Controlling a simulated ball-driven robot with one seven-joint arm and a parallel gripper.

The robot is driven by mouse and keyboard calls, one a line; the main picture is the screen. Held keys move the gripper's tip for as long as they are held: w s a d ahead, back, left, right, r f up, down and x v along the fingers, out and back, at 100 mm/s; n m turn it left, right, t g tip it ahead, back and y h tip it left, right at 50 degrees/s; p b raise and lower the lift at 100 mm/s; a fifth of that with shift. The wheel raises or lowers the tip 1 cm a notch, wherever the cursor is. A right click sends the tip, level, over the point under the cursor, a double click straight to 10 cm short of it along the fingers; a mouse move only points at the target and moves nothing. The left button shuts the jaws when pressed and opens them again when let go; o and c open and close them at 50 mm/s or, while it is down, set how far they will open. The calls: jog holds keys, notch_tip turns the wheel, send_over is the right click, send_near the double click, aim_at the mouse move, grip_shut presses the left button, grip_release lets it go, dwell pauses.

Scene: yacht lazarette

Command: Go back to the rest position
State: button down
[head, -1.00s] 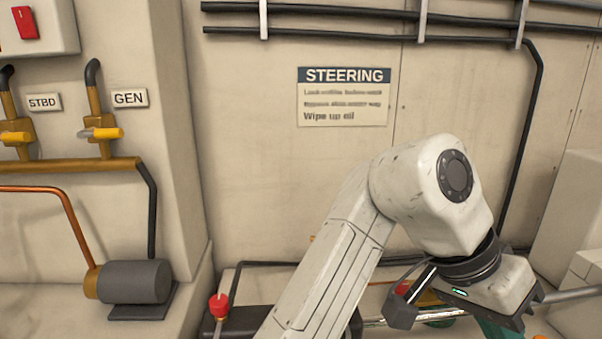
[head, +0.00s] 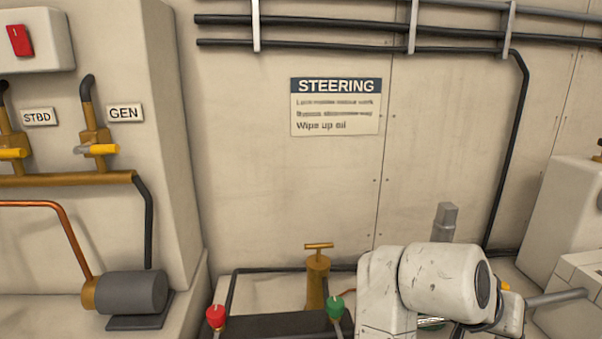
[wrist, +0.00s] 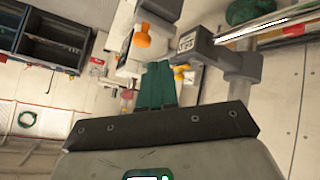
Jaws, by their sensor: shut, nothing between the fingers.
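My gripper (wrist: 157,72) shows in the wrist view as two teal fingers pressed together, with nothing between them. In the head view my white arm is folded low at the lower right, and the gripper itself is hidden behind it or out of frame. In the wrist view an orange knob (wrist: 143,40) and a grey bracket with a small label (wrist: 188,41) appear beyond the fingertips. I cannot tell whether the fingers touch anything there.
A brass T-handle valve (head: 317,282), a red knob (head: 216,317) and a green knob (head: 335,307) stand left of my arm. A grey post (head: 445,221) rises behind it. A grey motor (head: 133,292) sits at left. The wall by the STEERING sign (head: 335,107) is clear.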

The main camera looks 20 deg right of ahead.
notch_tip(320, 180, down, 15)
jog(key=s+a+n+t+y+p, duration=0.2)
jog(key=s+n+t+y+p, duration=0.1)
jog(key=n, duration=0.6)
jog(key=s+a+f+n+g+y+p, duration=0.1)
jog(key=s+a+f+n+g+y, duration=0.1)
jog(key=s+a+f+y, duration=0.4)
jog(key=s+a+f+n, duration=0.1)
jog(key=s+a+f, duration=0.4)
jog(key=shift+s+a, duration=0.15)
jog(key=shift+a, duration=0.05)
jog(key=shift+f, duration=0.1)
